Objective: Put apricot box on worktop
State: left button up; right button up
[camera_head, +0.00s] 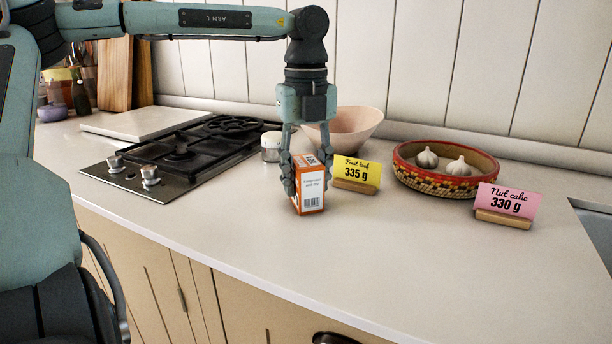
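My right gripper is not in view.
A yellow card (357,172) reading 335 g stands just right of the box. Behind are a pink bowl (350,128) and a white-lidded jar (271,146). A gas hob (130,184) lies left; a garlic basket (420,181) and pink card (507,202) stand right. The front right worktop is clear.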

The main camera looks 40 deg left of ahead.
pick_arm(q)
jog(key=o, duration=0.3)
jog(key=shift+r, duration=0.15)
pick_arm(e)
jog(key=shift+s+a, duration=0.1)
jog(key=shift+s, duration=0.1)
pick_arm(q)
notch_tip(320, 180, up, 2)
jog(key=shift+w+r, duration=0.1)
jog(key=shift+r, duration=0.1)
notch_tip(320, 180, up, 8)
jog(key=shift+r, duration=0.75)
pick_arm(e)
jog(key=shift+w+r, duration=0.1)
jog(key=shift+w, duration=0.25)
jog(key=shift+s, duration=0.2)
